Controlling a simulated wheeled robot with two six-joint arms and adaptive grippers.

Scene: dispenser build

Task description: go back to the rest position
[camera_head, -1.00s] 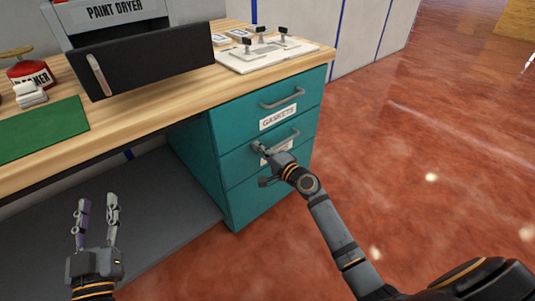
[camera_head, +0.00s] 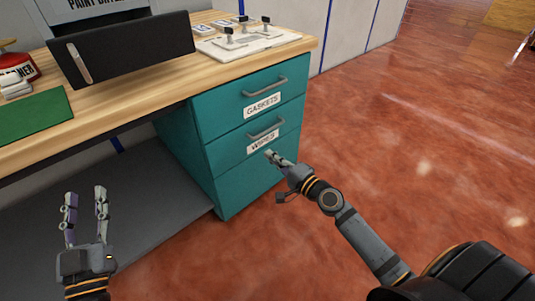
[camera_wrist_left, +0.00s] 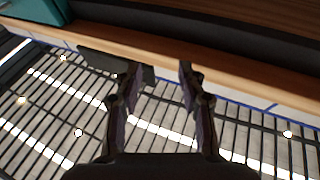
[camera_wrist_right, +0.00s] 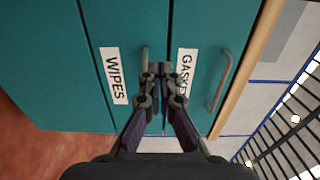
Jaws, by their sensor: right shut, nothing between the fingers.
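My left gripper (camera_head: 85,210) is open and empty at the lower left of the head view, in front of the bench. Its two parted fingers also show in the left wrist view (camera_wrist_left: 158,75), with nothing between them. My right gripper (camera_head: 273,156) is shut and empty, in front of the teal drawer cabinet (camera_head: 262,180), near the WIPES label (camera_head: 263,142). In the right wrist view its fingertips (camera_wrist_right: 160,70) are together, overlapping the lower drawer handle in the picture. Whether they touch the cabinet I cannot tell.
The wooden bench top (camera_head: 130,100) carries a dark panel (camera_head: 125,48), a green mat (camera_head: 30,112) and a white fixture plate (camera_head: 240,42). The drawers look closed, with handles (camera_head: 265,87) sticking out. The red floor (camera_head: 400,150) to the right is clear.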

